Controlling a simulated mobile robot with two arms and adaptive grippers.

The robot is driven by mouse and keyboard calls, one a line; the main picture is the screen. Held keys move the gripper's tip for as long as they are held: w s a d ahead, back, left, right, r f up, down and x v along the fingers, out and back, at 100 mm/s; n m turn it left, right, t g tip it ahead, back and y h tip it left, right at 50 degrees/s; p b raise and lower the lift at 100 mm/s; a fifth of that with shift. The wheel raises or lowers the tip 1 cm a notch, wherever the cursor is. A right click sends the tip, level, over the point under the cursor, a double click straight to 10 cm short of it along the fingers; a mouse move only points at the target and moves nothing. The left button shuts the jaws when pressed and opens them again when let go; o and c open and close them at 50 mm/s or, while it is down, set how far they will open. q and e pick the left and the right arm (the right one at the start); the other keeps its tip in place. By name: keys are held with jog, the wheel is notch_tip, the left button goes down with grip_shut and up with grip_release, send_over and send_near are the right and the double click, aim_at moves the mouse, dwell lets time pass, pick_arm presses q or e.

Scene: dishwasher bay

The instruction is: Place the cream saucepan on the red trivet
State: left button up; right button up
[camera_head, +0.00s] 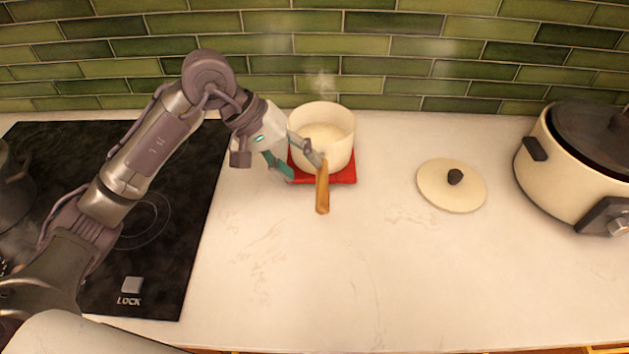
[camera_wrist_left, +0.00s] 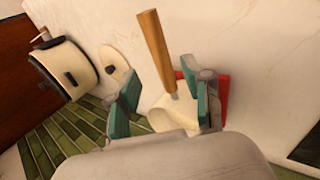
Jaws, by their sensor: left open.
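The cream saucepan (camera_head: 334,128) stands upright on the red trivet (camera_head: 341,177), near the tiled wall, with steam rising from it. Its wooden handle (camera_head: 322,190) points toward the front of the counter. My left gripper (camera_head: 294,162) is at the left of the pan, beside the handle's base, and its jaws are open. In the left wrist view the wooden handle (camera_wrist_left: 156,50) and part of the saucepan (camera_wrist_left: 172,116) show between the two spread fingers (camera_wrist_left: 165,100). The red trivet (camera_wrist_left: 224,95) shows behind one finger. My right gripper is not in view.
A cream lid (camera_head: 437,190) with a dark knob lies on the counter to the right. A cream slow cooker (camera_head: 559,168) stands at the far right. A black cooktop (camera_head: 190,230) with a dark pot (camera_head: 14,190) is at the left. The front middle counter is clear.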

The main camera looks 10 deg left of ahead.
pick_arm(q)
jog(key=v, duration=0.4)
jog(key=shift+b, duration=0.3)
jog(key=shift+r, duration=0.15)
